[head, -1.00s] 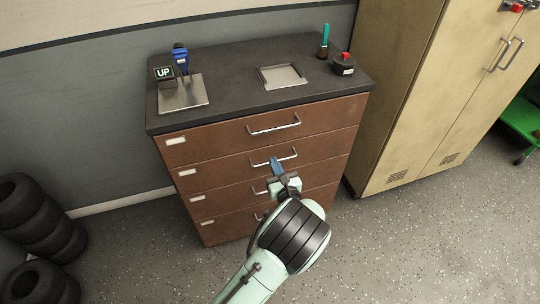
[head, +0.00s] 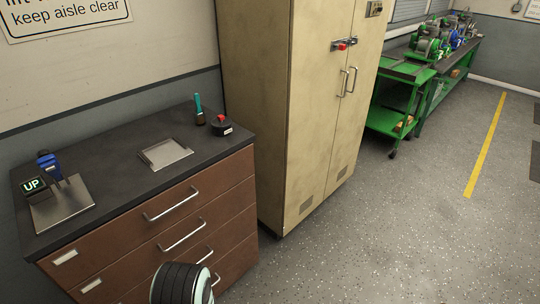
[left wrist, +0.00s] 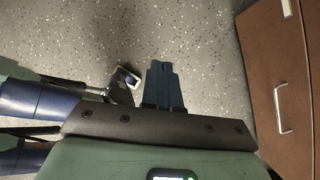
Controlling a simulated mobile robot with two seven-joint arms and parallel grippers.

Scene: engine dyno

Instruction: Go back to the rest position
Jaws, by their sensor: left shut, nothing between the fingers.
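My left gripper (left wrist: 162,84) shows in the left wrist view. Its two dark blue fingers are together with nothing between them, over open speckled floor. The brown drawer cabinet (left wrist: 268,65) stands to the right of it, apart from the fingers. In the head view a banded joint of my arm shows at the bottom edge, in front of the drawer cabinet (head: 226,212); no gripper fingers show there. My right gripper cannot be made out in either view.
On the cabinet top are a metal plate (head: 75,212) with a blue-topped device, an UP sign (head: 34,185), a shallow tray (head: 165,153), a teal-handled tool (head: 199,108) and a red-button box (head: 221,126). A beige locker (head: 258,80) stands beside it.

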